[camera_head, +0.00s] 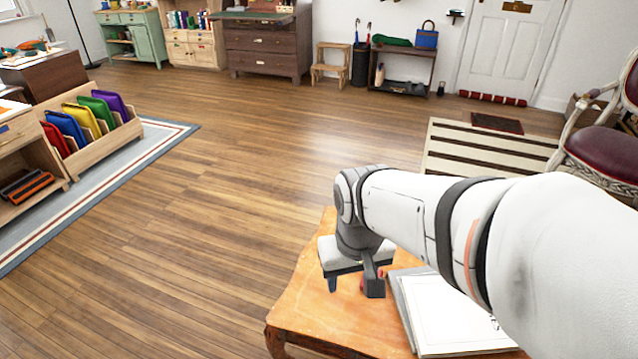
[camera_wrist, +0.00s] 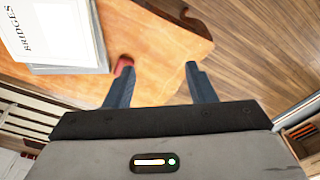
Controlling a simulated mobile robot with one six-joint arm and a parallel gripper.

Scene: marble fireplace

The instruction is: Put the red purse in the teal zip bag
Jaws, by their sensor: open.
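My gripper (camera_head: 352,284) is low over the near wooden table, its jaws apart and nothing between them in the wrist view (camera_wrist: 159,72). A small red thing (camera_wrist: 123,65), probably the red purse, lies on the table at the tip of the left finger in the wrist view. That finger hides part of it, and I cannot tell whether they touch. In the head view only slivers of red show around the finger. I cannot make out a teal zip bag for certain in either view.
A book (camera_wrist: 58,32) lies on the wooden table (camera_head: 300,310) beside the red thing. A wooden rack (camera_head: 105,143) at left holds several coloured pouches. A blue handbag (camera_head: 427,38) stands on a far console. The wooden floor between is clear.

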